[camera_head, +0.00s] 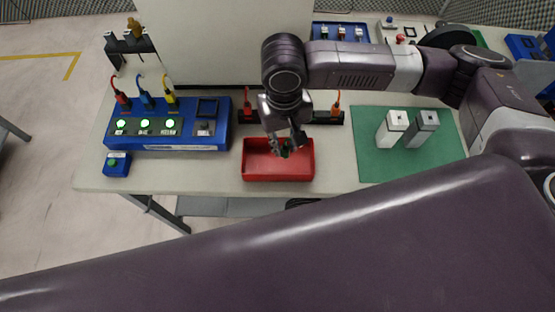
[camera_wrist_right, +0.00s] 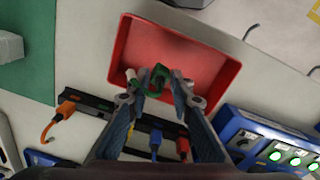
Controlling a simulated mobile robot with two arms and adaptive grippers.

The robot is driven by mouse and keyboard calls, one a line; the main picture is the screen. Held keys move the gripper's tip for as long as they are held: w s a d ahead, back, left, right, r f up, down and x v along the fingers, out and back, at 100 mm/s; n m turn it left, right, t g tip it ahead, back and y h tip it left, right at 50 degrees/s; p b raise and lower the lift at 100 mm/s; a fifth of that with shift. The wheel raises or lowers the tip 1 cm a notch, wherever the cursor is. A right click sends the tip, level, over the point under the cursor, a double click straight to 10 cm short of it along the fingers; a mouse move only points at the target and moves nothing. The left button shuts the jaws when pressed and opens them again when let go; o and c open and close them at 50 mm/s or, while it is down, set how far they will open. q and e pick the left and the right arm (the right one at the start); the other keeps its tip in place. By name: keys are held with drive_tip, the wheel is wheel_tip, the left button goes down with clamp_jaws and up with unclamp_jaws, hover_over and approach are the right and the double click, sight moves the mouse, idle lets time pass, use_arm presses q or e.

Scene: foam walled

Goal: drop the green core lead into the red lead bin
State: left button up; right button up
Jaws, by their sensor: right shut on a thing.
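The red lead bin (camera_head: 262,171) is an open tray near the front edge of the table, left of the green mat. It also shows in the right wrist view (camera_wrist_right: 205,50). My right gripper (camera_head: 284,148) reaches down from above over the bin. It is shut on the green core lead (camera_wrist_right: 157,78), whose green part sits between the fingertips. In the head view only a small green patch of the lead (camera_head: 285,152) shows; the gripper hides the rest. The wrist view looks past the lead onto the bin. My left gripper is not in view.
A blue test box (camera_head: 215,140) with lit green buttons and leads stands left of the bin. A black lead rack (camera_head: 322,117) with orange plugs is behind it. A green mat (camera_head: 370,165) with two metal blocks (camera_head: 390,130) lies to the right.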

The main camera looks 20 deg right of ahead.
drive_tip(key=o, duration=1)
drive_tip(key=shift+c, duration=0.2)
drive_tip(key=shift+o, duration=0.6)
wheel_tip(320, 180, up, 12)
drive_tip(key=shift+a, duration=0.2)
drive_tip(key=shift+s+f, duration=0.1)
